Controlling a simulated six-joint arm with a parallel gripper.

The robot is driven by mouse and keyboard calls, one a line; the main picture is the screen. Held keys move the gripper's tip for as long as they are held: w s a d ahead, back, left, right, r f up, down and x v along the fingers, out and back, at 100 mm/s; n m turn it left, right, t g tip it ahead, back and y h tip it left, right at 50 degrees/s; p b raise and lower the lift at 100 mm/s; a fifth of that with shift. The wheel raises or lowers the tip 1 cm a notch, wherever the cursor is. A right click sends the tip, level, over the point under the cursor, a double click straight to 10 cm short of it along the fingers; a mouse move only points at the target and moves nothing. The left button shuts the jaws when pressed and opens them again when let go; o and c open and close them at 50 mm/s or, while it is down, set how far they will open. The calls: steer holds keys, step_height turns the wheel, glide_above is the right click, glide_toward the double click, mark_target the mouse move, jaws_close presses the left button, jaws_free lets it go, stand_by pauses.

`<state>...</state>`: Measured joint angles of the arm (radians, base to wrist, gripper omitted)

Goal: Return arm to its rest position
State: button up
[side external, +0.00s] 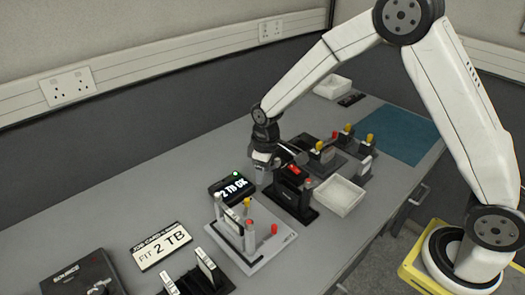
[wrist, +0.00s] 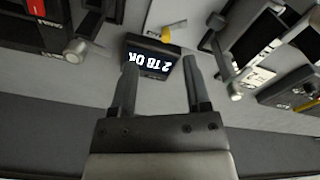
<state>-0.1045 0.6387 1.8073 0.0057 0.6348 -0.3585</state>
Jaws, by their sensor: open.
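My gripper (side external: 262,174) hangs above the bench behind the black stand with the red part. In the wrist view my gripper (wrist: 160,82) has its two fingers apart with nothing between them. A small black display (side external: 231,190) reads "2 TB OK" and lies just left of my gripper in the side view. The display (wrist: 152,58) appears upside down beyond the fingertips in the wrist view. My arm reaches over the bench from the right.
A black stand with a red part (side external: 293,194), a white tray (side external: 338,196) and a light fixture with upright posts (side external: 255,250) stand close by. A card (side external: 161,246) reads "FIT 2 TB". A blue mat (side external: 398,134) lies clear at the right. A wall (side external: 150,130) runs behind the bench.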

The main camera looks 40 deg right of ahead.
steer(key=s+d+r+m+t, duration=0.1)
steer(key=s+d+r+m, duration=0.1)
steer(key=s, duration=0.7)
steer(key=s+d+r+m+t, duration=0.1)
steer(key=s+d+r+m, duration=0.2)
steer(key=s, duration=0.6)
steer(key=shift+r, duration=0.4)
steer(key=shift+w, duration=0.1)
steer(key=c, duration=0.8)
steer(key=shift+w+a, duration=0.1)
steer(key=shift+w, duration=0.15)
jaws_close()
steer(key=w+a+f, duration=0.3)
steer(key=w+f, duration=0.1)
steer(key=w, duration=0.6)
steer(key=w+a+f+t, duration=0.1)
steer(key=w+a+f, duration=0.3)
steer(key=w, duration=0.6)
steer(key=shift+w+a+f, duration=0.15)
steer(key=shift+a+f, duration=0.05)
